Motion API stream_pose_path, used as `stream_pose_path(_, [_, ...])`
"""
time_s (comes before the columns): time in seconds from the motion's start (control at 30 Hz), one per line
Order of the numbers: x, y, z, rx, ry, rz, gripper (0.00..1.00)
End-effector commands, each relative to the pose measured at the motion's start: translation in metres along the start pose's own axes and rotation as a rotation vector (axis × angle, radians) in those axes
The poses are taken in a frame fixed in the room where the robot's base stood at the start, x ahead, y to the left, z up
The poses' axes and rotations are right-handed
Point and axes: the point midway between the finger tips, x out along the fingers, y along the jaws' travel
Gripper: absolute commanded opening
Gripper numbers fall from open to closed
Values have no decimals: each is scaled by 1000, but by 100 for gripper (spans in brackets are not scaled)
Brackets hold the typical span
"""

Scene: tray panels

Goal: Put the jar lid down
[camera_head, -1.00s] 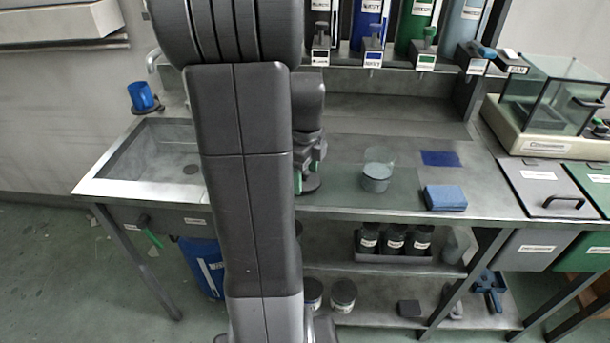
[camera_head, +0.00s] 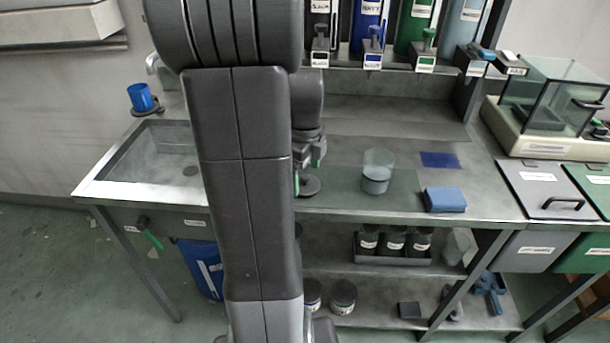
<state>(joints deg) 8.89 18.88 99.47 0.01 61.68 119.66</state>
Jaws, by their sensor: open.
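A dark round jar lid (camera_head: 311,186) lies flat on the metal counter, just right of my arm, which hides its left part. My gripper (camera_head: 308,177) is above the lid, apart from it, with green-tipped fingers partly hidden behind my arm. The gripper is open and holds nothing. A clear jar (camera_head: 377,172) with grey contents in its lower part stands upright on the counter to the right of the lid, with its top uncovered.
A blue sponge (camera_head: 445,199) and a blue flat square (camera_head: 440,160) lie right of the jar. A sink (camera_head: 110,165) is at the left, with a blue cup (camera_head: 141,98) behind it. Dispensers hang above the back. The counter between lid and jar is clear.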

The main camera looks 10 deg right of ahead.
Motion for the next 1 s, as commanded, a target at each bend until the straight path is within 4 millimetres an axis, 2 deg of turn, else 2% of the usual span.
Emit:
stream_pose_path(0.03, [-13, -1, 0, 0, -3, -5, 89])
stream_pose_path(0.2, [-51, -1, 0, 0, -3, -6, 89])
stream_pose_path(0.43, [-91, 0, 0, 0, -2, -3, 89])
stream_pose_path(0.63, [-104, 0, 0, 0, -1, -1, 89])
stream_pose_path(1.0, [-104, 0, 0, 0, 0, 0, 89])
